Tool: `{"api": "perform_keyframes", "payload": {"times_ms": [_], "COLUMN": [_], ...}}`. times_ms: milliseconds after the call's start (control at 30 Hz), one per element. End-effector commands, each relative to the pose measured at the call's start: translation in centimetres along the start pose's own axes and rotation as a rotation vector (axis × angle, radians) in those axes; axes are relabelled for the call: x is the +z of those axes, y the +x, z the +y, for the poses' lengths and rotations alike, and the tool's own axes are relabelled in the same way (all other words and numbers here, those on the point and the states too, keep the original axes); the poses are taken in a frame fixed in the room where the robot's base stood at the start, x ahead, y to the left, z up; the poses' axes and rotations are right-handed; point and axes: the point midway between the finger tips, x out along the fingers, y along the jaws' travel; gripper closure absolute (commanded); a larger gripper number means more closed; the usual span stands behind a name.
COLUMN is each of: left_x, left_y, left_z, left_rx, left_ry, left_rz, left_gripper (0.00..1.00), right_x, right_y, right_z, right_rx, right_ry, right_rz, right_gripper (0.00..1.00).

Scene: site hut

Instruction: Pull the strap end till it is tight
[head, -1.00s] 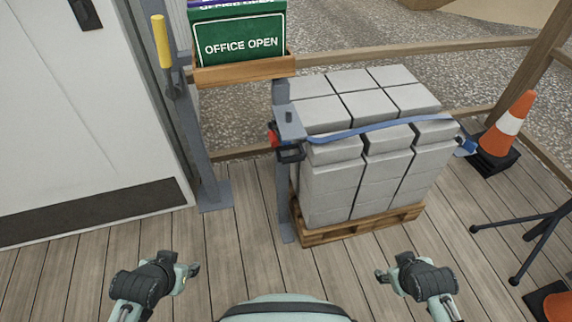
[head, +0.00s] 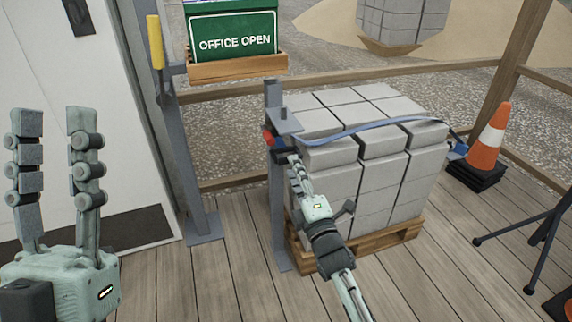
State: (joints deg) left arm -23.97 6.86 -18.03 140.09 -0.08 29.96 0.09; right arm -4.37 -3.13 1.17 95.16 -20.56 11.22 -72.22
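A blue strap (head: 375,130) runs from a bracket (head: 285,122) on a grey post over the top of stacked grey blocks (head: 365,170) to a blue end piece (head: 457,151) at the right. It bows up a little over the blocks. A red part (head: 268,138) and a dark fitting sit under the bracket. My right gripper (head: 289,158) reaches up to just below this fitting; its fingertips are small and partly merged with it, so I cannot tell whether it holds anything. My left gripper (head: 54,115) is raised at the far left, fingers apart and empty.
The blocks stand on a wooden pallet (head: 405,232). A traffic cone (head: 488,140) stands to the right and a black tripod leg (head: 510,232) beside it. The deck's front middle is clear.

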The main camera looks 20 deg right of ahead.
Motion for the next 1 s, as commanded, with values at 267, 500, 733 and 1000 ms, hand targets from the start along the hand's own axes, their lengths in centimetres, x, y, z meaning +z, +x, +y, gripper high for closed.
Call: {"api": "perform_keyframes", "payload": {"times_ms": [267,500,733,1000], "left_x": [-1.1,-1.3,-1.3,-1.3], "left_y": [-0.4,-0.4,-0.4,-0.4], "left_z": [-0.1,-0.2,-0.2,-0.2], "left_rx": [0.000,0.000,0.000,0.000], "left_ry": [0.005,0.006,0.006,0.006], "left_rz": [0.075,0.090,0.089,0.088], "left_gripper": [0.63,0.63,0.63,0.63], "right_x": [0.0,0.0,0.0,0.0], "right_y": [3.6,4.2,4.2,4.1], "right_z": [-0.1,-0.1,-0.1,-0.1], "right_rx": [-0.002,-0.003,-0.003,-0.003], "right_ry": [0.001,0.002,0.002,0.002], "right_rz": [0.000,0.000,0.000,0.000], "right_gripper": [0.63,0.63,0.78,1.00]}}
